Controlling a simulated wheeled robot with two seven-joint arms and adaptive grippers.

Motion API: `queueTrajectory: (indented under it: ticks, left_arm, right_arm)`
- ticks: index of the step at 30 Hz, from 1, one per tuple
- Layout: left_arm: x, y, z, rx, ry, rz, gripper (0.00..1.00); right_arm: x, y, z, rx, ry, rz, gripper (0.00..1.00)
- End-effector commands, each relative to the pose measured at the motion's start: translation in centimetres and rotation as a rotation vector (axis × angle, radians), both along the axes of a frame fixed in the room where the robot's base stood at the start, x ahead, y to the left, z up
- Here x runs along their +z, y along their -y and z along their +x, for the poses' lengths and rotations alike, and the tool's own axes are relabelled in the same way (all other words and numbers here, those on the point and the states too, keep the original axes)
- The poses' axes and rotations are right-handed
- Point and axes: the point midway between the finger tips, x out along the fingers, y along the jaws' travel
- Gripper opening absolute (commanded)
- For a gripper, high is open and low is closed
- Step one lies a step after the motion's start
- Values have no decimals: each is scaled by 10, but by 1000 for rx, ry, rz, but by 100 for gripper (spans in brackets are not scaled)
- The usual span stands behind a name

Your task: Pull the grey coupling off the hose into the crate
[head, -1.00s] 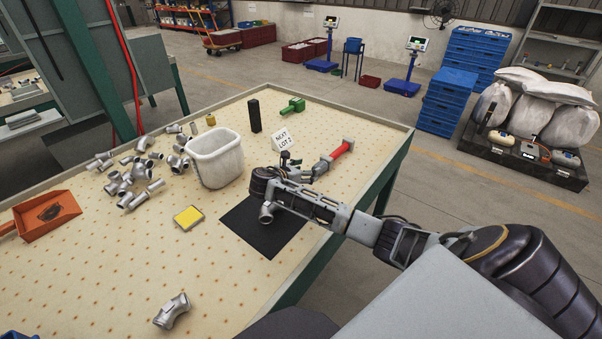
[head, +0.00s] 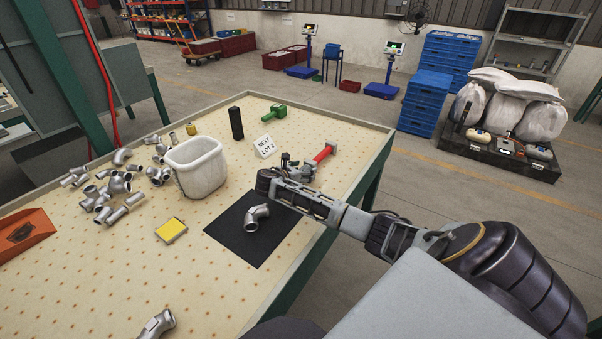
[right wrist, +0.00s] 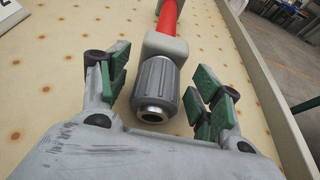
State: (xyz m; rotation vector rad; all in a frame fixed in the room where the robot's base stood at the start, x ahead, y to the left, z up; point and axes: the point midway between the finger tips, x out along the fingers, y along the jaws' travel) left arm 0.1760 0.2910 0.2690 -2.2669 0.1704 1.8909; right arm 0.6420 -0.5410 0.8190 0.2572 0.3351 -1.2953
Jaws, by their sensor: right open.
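The grey coupling (right wrist: 156,88) is a ribbed cylinder with a bright metal open end facing me in the right wrist view. It sits at the near end of the red hose (right wrist: 170,14), against a light grey block (right wrist: 165,47). My right gripper (right wrist: 158,92) is open, its green pads on either side of the coupling with gaps visible. In the head view the right gripper (head: 297,169) is at the near end of the red hose (head: 325,153), and the coupling is largely hidden there. I cannot tell which container is the task's crate. My left gripper is not in view.
A white tub (head: 199,170) stands mid-table, beside several loose metal fittings (head: 115,185). A metal elbow (head: 256,214) lies on the black mat (head: 240,238). A lot sign (head: 265,146) stands close left of the gripper. Blue crates (head: 425,102) are stacked on the floor.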

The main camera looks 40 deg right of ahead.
Motion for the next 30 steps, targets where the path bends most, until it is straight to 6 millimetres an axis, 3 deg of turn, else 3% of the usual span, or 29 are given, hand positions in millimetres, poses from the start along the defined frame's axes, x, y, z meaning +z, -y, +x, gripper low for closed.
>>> queueTrajectory:
  ticks: [8,19,20,26,30]
  left_arm:
    - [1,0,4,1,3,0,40]
    - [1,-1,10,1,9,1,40]
    - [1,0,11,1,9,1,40]
    - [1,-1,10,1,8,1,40]
    - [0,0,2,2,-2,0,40]
  right_arm:
    - [0,0,0,0,0,0,64]
    - [0,0,0,0,0,0,16]
    - [0,0,0,0,0,0,36]
    - [0,0,0,0,0,0,11]
    - [0,-1,0,0,0,0,11]
